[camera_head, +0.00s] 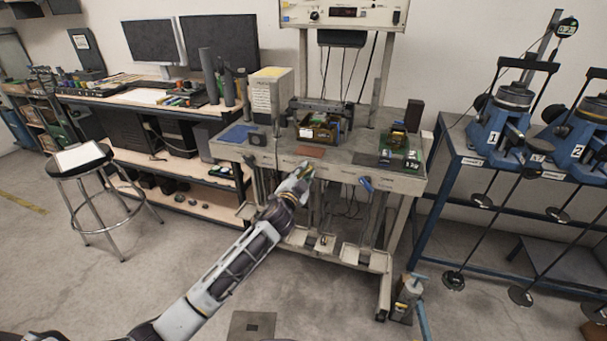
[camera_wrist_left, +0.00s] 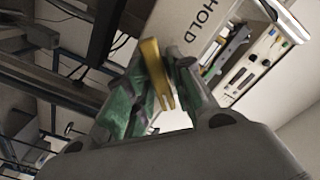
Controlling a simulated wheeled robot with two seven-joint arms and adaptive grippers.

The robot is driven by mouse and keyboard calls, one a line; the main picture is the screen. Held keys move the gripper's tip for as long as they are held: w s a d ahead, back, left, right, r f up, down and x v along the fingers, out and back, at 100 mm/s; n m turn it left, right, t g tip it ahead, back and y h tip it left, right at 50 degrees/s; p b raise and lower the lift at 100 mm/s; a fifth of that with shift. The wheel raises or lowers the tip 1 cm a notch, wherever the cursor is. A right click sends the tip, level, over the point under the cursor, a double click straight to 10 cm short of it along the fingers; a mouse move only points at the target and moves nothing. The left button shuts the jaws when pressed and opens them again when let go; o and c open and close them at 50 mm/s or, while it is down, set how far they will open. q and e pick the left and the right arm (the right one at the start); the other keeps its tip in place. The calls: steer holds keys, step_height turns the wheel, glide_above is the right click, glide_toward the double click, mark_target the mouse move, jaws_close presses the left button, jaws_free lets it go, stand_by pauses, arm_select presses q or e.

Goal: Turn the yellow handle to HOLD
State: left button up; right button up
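The yellow handle (camera_wrist_left: 158,75) shows in the left wrist view between the green-padded fingers of my left gripper (camera_wrist_left: 160,85). The pads sit against it on both sides, and the handle's lower end shows between them. A pale plate (camera_wrist_left: 176,22) behind it carries the word HOLD (camera_wrist_left: 198,25), above and right of the handle. In the head view my left gripper (camera_head: 303,173) is at the front edge of the grey workbench (camera_head: 345,172), and the handle is mostly hidden by the fingers. My right gripper is out of view.
A blue handle (camera_head: 365,183) is on the bench's front edge to the right. The bench holds a fixture (camera_head: 320,130) and a green board (camera_head: 400,157). A stool (camera_head: 80,158) stands left. Blue presses (camera_head: 500,125) stand right. The floor before the bench is largely clear.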

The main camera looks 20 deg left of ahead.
arm_select(q)
jaws_close()
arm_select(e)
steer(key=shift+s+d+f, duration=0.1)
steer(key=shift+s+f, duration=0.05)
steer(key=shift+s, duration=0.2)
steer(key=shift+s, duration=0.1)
arm_select(q)
steer(key=shift+n, duration=0.3)
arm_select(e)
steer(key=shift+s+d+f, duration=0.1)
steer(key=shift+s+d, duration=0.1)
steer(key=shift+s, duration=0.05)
arm_select(q)
steer(key=shift+n, duration=0.4)
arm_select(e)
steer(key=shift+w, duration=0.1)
